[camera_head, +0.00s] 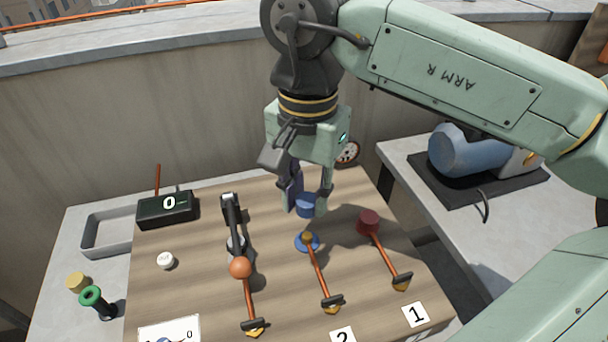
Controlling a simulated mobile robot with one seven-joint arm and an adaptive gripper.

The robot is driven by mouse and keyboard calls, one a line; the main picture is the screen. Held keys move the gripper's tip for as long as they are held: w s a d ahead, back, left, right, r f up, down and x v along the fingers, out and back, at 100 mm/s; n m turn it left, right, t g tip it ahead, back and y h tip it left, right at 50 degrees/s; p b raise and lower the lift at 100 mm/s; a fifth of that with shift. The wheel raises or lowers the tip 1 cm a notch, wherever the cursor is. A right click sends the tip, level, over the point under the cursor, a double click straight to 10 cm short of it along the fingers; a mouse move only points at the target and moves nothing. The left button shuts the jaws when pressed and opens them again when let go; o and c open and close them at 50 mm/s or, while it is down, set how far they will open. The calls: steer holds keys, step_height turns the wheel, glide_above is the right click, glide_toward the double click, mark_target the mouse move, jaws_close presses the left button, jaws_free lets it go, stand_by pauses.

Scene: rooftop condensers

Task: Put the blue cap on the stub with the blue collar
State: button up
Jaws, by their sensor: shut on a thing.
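My gripper (306,204) points down over the wooden board and is shut on the blue cap (305,208). The cap is held between the fingertips, which partly cover it. The stub with the blue collar (314,247) stands just below the cap in the picture, and its brass-coloured top (307,236) shows bare. The cap appears apart from the stub, with a small gap between them; its exact height is hard to tell.
A red cap (369,221) sits on the line to the right. A white cap (166,261), black counter box (168,209) and grey tray (103,238) lie further left. A blue motor (465,152) is at right.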

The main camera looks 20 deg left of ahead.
mark_target(307, 235)
steer(key=shift+f+b, duration=1.85)
steer(key=shift+f, duration=0.7)
steer(key=shift+f+b, duration=1.15)
steer(key=shift+f, duration=0.2)
stand_by(0.4)
steer(key=o, duration=0.8)
steer(key=shift+o, duration=0.2)
steer(key=shift+r, duration=0.1)
step_height(307, 235, up, 12)
steer(key=shift+f, duration=0.1)
